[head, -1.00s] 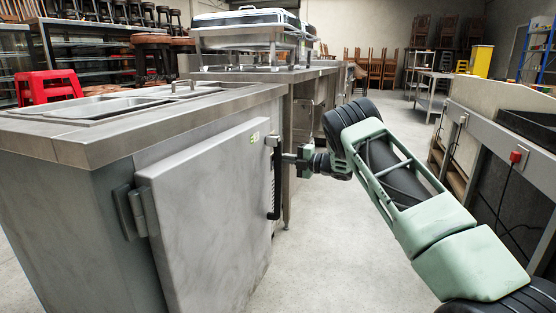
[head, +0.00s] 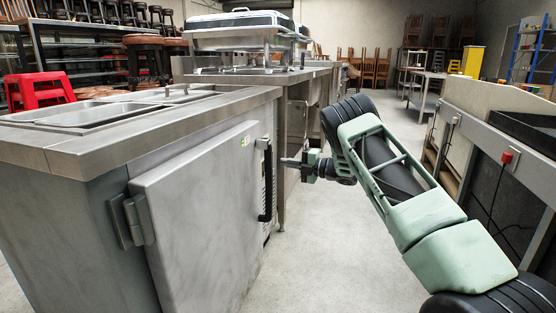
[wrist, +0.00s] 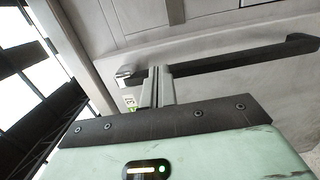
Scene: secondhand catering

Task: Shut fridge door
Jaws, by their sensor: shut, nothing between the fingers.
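The fridge door (head: 195,215) is a pale metal panel low on the front of the steel counter, hinged at its left edge. It stands slightly proud of the counter front; I cannot tell whether it is fully shut. Its black upright handle (head: 265,182) is near the right edge. My gripper (head: 284,162) is shut and empty, just right of the handle's upper part, with a small visible gap. In the wrist view the closed fingers (wrist: 157,86) appear near one end of the dark handle bar (wrist: 225,61); contact there is unclear.
The steel counter (head: 95,131) with sunken pans extends above the door. A chafing dish (head: 240,35) stands farther back. A bench (head: 490,140) with a red socket lines the right side. The floor (head: 300,265) between is clear.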

